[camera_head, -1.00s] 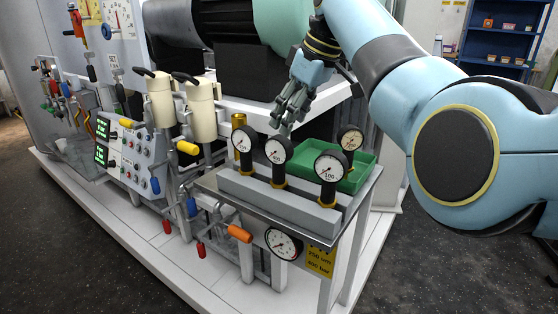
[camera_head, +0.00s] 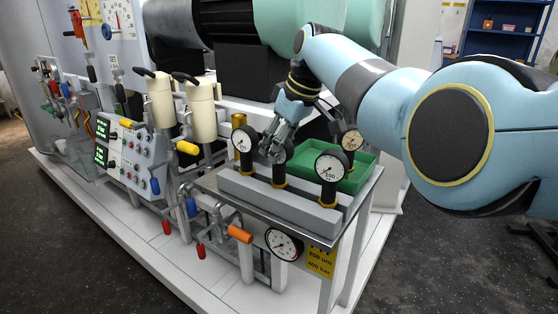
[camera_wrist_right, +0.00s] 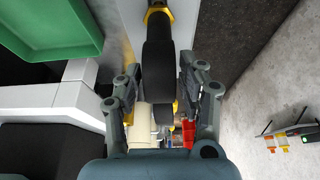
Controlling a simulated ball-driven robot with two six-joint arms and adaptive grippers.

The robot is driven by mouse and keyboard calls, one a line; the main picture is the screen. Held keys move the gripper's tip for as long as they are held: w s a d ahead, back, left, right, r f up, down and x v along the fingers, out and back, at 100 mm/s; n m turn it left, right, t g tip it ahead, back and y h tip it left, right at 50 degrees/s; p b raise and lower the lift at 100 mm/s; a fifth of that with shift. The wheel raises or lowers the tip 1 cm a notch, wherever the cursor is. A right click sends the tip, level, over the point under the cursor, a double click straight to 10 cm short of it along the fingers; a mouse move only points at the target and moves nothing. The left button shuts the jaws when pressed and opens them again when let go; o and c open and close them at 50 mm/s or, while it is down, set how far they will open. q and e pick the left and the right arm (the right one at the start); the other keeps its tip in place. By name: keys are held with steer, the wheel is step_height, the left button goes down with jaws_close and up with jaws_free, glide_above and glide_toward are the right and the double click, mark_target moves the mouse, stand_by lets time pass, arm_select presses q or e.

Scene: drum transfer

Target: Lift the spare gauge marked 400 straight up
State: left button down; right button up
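The spare gauge marked 400 is the middle gauge (camera_head: 279,168) on the grey block, upright, its dial now hidden behind my right gripper (camera_head: 273,147). In the right wrist view its black body (camera_wrist_right: 158,65) lies between the two fingers of my right gripper (camera_wrist_right: 160,84). The fingers stand apart on either side, with narrow gaps still showing. The other gauges on the block are one at the left (camera_head: 243,140) and one marked 100 (camera_head: 330,168) at the right. My left gripper is not in view.
The grey block (camera_head: 300,207) sits on a metal shelf. A green tray (camera_head: 359,180) is behind it, with another gauge (camera_head: 351,141) at its edge. A brass cylinder (camera_head: 240,121) stands behind the left gauge. A large dial (camera_head: 284,245) hangs below the shelf.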

jaws_close()
steer(key=shift+r, duration=0.15)
